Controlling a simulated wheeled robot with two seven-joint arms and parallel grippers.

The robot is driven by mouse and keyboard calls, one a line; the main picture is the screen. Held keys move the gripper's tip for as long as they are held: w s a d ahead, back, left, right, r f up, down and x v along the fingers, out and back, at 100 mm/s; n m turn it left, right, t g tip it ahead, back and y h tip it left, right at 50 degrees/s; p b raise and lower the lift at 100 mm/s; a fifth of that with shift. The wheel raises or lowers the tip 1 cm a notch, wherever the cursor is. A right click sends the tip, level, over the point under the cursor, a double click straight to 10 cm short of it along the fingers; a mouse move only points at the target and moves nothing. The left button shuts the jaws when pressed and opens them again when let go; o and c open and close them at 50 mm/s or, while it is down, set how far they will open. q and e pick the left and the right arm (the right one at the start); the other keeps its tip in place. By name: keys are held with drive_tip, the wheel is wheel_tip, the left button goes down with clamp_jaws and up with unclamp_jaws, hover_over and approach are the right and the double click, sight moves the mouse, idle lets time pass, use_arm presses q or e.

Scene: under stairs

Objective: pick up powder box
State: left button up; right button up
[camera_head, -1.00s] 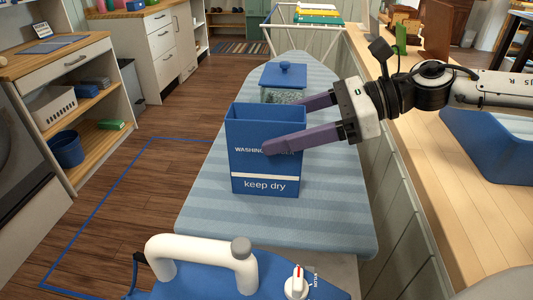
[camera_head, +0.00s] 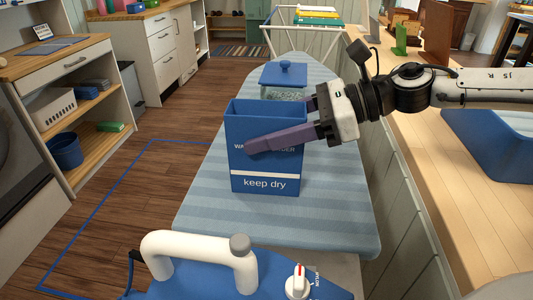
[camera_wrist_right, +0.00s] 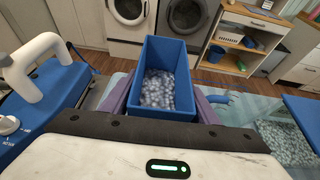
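The powder box (camera_head: 265,160) is a blue, open-topped box marked "keep dry". It stands upright on the striped ironing board (camera_head: 200,215). In the right wrist view the box (camera_wrist_right: 160,112) shows pale granules inside. My right gripper (camera_head: 265,128) comes in from the right with its purple fingers apart, one across the box's front and the other going behind it, its tip hidden. In the wrist view the fingers flank the box walls with what looks like a small gap; firm contact cannot be told. My left gripper is out of view.
A glass jar with a blue lid (camera_head: 284,80) stands right behind the box. A large blue-and-white iron (camera_head: 205,262) is in front. A wooden counter (camera_head: 445,180) with a blue tub (camera_head: 495,150) lies to the right. Open floor lies to the left.

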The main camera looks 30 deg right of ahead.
clamp_jaws()
drive_tip(key=shift+r, duration=0.15)
wheel_tip(320, 180, up, 10)
idle(1.2)
drive_tip(key=shift+c, duration=1.8)
unclamp_jaws()
clamp_jaws()
